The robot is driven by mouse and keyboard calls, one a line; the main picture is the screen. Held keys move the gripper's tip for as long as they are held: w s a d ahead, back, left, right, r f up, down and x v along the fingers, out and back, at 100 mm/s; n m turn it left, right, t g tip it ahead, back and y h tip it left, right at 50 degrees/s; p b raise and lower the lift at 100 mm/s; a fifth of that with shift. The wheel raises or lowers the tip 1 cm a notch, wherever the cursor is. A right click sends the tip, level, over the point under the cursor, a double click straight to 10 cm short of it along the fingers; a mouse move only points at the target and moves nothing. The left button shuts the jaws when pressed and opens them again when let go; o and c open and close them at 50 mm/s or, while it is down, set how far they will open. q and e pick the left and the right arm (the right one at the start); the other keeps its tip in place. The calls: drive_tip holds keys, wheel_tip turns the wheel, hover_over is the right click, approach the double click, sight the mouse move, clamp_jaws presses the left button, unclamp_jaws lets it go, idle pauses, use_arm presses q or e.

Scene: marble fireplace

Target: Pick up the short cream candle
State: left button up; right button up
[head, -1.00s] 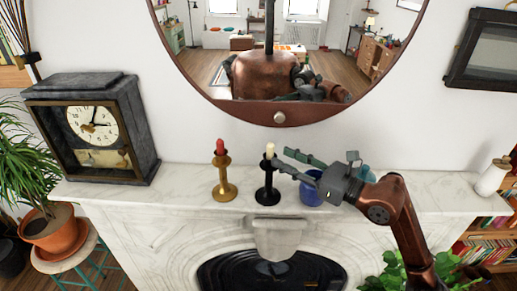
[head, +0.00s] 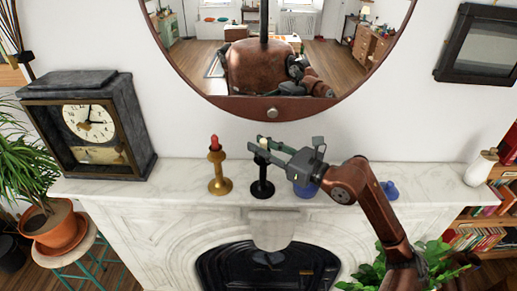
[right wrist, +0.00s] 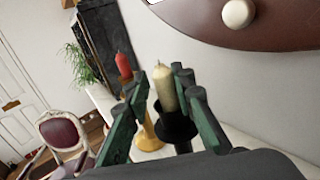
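The short cream candle (head: 263,143) stands upright in a black candlestick (head: 262,188) on the white marble mantel. My right gripper (head: 266,148) reaches in from the right, level with the candle, with its fingers on either side of it. In the right wrist view the candle (right wrist: 163,88) stands between the two green-sided fingers. A gap shows between the candle and the left finger; the right finger overlaps its edge, and I cannot tell whether they touch. The gripper is open. My left gripper is not in view.
A red candle (head: 214,143) in a brass candlestick (head: 219,177) stands left of the black one. A blue vessel (head: 304,190) is partly hidden under my right gripper. A small blue object (head: 389,189) is farther right. A clock (head: 90,123) fills the mantel's left end.

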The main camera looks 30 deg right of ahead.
drive_tip(key=shift+s+d, duration=0.2)
drive_tip(key=shift+d, duration=0.15)
drive_tip(key=c, duration=0.5)
drive_tip(key=shift+s+d, duration=0.2)
drive_tip(key=shift+d, duration=0.05)
clamp_jaws()
